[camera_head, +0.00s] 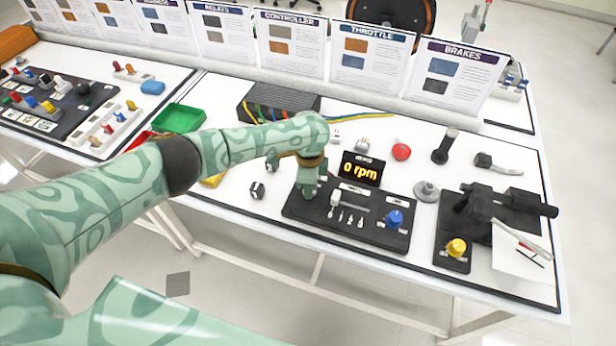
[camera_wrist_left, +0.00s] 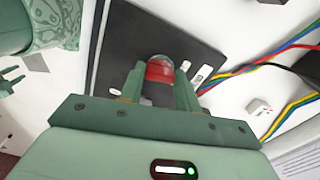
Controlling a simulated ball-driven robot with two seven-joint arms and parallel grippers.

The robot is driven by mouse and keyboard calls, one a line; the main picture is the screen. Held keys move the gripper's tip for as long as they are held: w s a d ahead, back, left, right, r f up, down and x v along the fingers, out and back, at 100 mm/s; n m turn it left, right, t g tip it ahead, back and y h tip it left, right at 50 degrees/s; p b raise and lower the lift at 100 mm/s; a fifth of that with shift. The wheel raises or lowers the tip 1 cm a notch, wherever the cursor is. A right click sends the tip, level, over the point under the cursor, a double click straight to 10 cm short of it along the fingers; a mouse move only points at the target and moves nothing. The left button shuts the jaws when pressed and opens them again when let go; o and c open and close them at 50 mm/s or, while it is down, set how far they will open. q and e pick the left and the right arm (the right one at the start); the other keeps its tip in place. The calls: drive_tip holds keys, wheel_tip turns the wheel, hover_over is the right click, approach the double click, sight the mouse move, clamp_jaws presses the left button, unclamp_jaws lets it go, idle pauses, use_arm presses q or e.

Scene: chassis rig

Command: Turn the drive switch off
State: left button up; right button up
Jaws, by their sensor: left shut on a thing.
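My left gripper (camera_head: 314,192) points down over the left end of the black control panel (camera_head: 297,211). In the left wrist view its two fingers (camera_wrist_left: 160,88) are closed around a red part with a clear grey top (camera_wrist_left: 159,68), which appears to be the drive switch. In the head view the gripper hides this part, and its on or off position cannot be told. The display (camera_head: 361,169) behind the panel reads 0 rpm in orange.
The panel also carries a blue knob (camera_head: 394,219) and small white toggles. To the right stand a yellow knob (camera_head: 456,247) and a black clamp-like device (camera_head: 500,205). A red button (camera_head: 401,151) and a black box (camera_head: 279,101) with coloured wires lie behind. Instruction cards line the back.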

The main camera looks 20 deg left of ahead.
use_arm(q)
drive_tip(key=shift+n+p, duration=1)
drive_tip(key=shift+n, duration=0.6)
drive_tip(key=o, duration=1)
wheel_tip(320, 180, up, 16)
drive_tip(key=p, duration=0.8)
drive_tip(key=shift+r+p, duration=0.15)
drive_tip(key=shift+p, duration=0.15)
